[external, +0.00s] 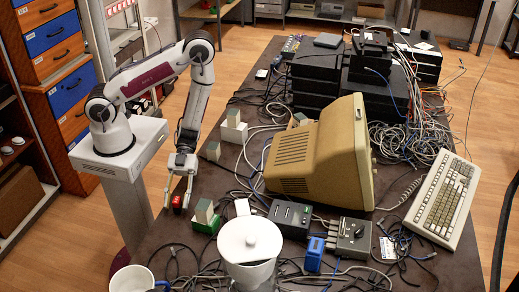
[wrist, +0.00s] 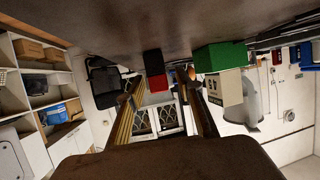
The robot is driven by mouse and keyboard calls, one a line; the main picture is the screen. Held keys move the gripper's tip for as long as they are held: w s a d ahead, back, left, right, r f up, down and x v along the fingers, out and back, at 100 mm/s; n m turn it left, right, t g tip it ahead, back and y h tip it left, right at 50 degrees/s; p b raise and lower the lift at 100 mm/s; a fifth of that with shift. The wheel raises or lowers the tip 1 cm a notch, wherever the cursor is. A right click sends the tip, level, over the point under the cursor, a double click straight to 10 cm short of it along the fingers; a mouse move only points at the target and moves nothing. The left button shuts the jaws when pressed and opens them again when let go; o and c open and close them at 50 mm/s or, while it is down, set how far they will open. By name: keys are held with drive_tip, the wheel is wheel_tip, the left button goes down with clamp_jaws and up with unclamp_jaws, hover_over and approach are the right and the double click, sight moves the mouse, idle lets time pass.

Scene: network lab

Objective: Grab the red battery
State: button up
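The red battery (external: 177,202) is a small red and black block near the left edge of the dark table. In the wrist view the red battery (wrist: 157,82) hangs from the table surface, which fills the top of that picture. My gripper (external: 178,201) points down over it, with a finger to each side in the external view. In the wrist view my gripper (wrist: 163,84) is open, its two fingers apart. The battery shows in the gap between the fingertips, closer to the left one. I see no contact, but I cannot tell the exact depth.
A green-based battery with a pale top (external: 204,214) stands close to the right of my gripper, and it shows in the wrist view (wrist: 221,57).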

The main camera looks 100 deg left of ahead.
sight(176, 199)
drive_tip(key=shift+c, duration=0.3)
clamp_jaws()
drive_tip(key=shift+r, duration=0.1)
drive_tip(key=shift+r, duration=4.9)
